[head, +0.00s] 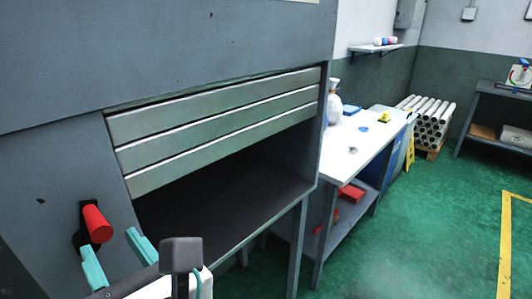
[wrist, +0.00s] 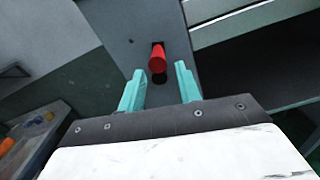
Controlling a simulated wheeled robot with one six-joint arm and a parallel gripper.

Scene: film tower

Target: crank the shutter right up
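The shutter (head: 215,122) is a set of grey horizontal slats across the upper part of the opening in a grey cabinet. Below it the opening is dark and clear down to a shelf. The crank's red handle (head: 97,222) sticks out from the panel left of the opening, on a dark mount. In the wrist view the red handle (wrist: 157,60) lies just beyond the fingertips, between their lines. My gripper (head: 113,256) has teal fingers spread apart with nothing between them. It also shows in the wrist view (wrist: 160,80). The handle looks clear of both fingers.
A white-topped workbench (head: 350,146) with small items stands right of the cabinet. White rolls (head: 427,125) are stacked on a pallet behind it. A dark table (head: 497,108) is at the far right. Green floor (head: 430,230) is open at the right.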

